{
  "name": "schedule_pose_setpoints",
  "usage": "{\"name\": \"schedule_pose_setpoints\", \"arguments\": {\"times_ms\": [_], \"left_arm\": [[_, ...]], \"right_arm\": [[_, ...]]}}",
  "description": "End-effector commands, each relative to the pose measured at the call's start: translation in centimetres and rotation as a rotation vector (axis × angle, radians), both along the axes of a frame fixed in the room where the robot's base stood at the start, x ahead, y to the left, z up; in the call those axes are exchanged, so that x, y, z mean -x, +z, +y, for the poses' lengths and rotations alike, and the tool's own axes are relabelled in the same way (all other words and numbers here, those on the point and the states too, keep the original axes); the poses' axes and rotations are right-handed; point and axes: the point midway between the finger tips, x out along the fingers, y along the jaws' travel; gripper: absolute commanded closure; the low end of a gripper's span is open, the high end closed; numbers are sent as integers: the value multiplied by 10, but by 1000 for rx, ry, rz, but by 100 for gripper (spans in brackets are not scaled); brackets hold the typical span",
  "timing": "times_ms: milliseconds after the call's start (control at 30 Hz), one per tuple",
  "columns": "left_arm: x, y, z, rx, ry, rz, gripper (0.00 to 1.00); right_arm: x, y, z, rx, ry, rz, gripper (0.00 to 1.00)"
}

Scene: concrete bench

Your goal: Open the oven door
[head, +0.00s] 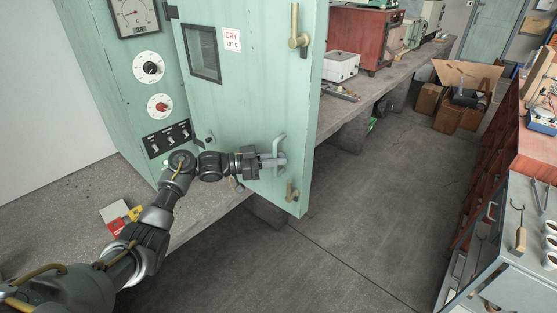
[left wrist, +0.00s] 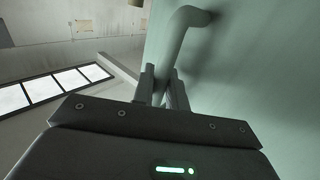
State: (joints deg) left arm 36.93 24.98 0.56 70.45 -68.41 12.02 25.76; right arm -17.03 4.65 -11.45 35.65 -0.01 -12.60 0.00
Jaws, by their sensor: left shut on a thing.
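The oven is a pale green cabinet with a control panel (head: 157,122) on its left part. Its door (head: 250,100) has a small dark window and a "DRY" label. The green curved handle (head: 280,143) is low on the door. My left gripper (head: 270,161) is shut on this handle. In the left wrist view the gripper's fingers (left wrist: 164,86) close around the lower part of the handle (left wrist: 178,35). The fingers hide the gripped part. My right gripper is not in view.
The concrete bench (head: 85,190) runs below the oven. The floor (head: 370,210) right of the door is clear. A grey drawer cabinet (head: 505,255) stands at the right.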

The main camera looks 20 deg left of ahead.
Motion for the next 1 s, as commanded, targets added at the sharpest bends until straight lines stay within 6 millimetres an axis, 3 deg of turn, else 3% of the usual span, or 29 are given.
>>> {"name": "schedule_pose_setpoints", "arguments": {"times_ms": [167,200,333,667,1000], "left_arm": [[-1,2,1,1,3,-3,100],[-1,2,1,1,3,-3,84],[-1,1,1,0,2,-2,67],[0,-1,1,-1,0,-2,67],[31,-4,52,-4,2,-2,67]], "right_arm": [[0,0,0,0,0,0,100],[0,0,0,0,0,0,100],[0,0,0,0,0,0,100],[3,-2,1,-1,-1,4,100],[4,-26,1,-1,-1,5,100]]}}
